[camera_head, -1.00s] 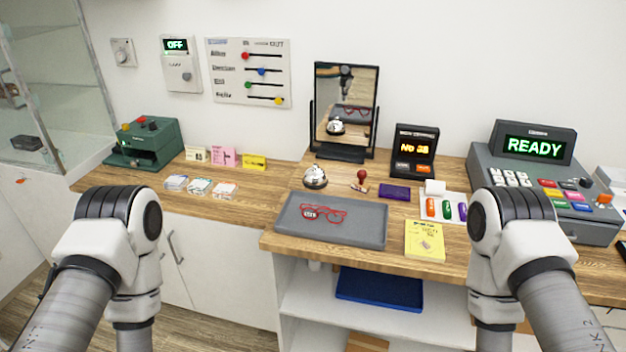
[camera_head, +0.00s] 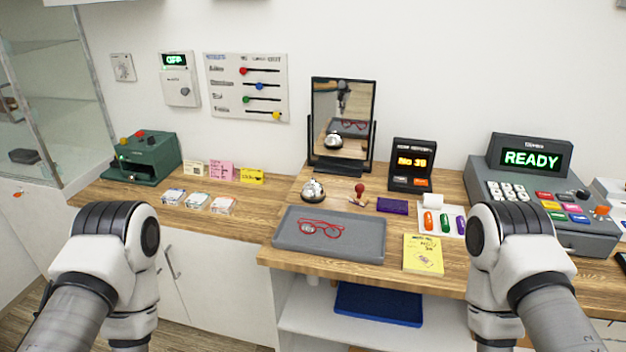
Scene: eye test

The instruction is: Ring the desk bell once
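The silver desk bell (camera_head: 313,190) stands on the wooden counter, behind the grey tray and in front of the mirror. Its reflection shows in the mirror. Both my arms come in from the lower corners, and only their upper links and joints show. My left and right grippers are out of the picture. Nothing touches the bell.
A grey tray (camera_head: 288,240) with red glasses (camera_head: 321,229) lies in front of the bell. The standing mirror (camera_head: 322,165) is behind it. A red-handled stamp (camera_head: 359,192), a purple pad (camera_head: 392,206) and a number display (camera_head: 412,165) are to the right. A cash register (camera_head: 540,190) stands far right.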

